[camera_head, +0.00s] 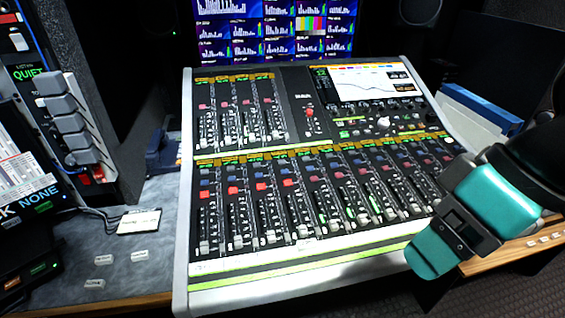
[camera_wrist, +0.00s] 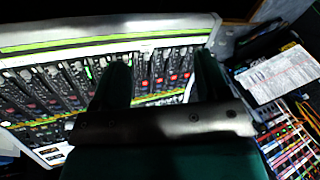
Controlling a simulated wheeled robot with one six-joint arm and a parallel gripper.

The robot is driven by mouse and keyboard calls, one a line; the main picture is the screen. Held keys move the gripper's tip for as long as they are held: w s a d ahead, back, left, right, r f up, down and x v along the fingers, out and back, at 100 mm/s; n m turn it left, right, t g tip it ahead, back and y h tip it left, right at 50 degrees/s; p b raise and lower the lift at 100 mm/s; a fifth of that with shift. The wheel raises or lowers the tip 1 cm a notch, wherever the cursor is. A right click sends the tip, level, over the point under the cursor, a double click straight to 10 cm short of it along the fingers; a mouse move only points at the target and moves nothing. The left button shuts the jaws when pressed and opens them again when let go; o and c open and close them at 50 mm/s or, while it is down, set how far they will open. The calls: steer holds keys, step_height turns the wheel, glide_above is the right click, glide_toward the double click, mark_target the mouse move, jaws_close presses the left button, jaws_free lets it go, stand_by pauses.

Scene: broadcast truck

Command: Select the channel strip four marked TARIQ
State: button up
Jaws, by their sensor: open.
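The mixing console (camera_head: 300,252) fills the middle of the head view, with a lower bank of several channel strips and a shorter bank above. The fourth strip from the left in the lower bank (camera_head: 293,200) has a red button above its fader. The name labels are too small to read, so I cannot pick out TARIQ by its text. My teal gripper (camera_head: 436,252) is at the console's right front, its jaw overlapping the front edge in the picture. In the wrist view my gripper (camera_wrist: 160,75) has its two fingers apart and empty, with the console faders beyond. Contact cannot be told.
A screen (camera_head: 375,82) is set in the console's top right. A rack with grey keys (camera_head: 66,120) stands at the left. A white card (camera_head: 139,221) and small labels lie on the desk. Printed sheets (camera_wrist: 285,75) and coloured cables (camera_wrist: 290,140) show in the wrist view.

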jaws_close()
stand_by(0.3)
stand_by(1.6)
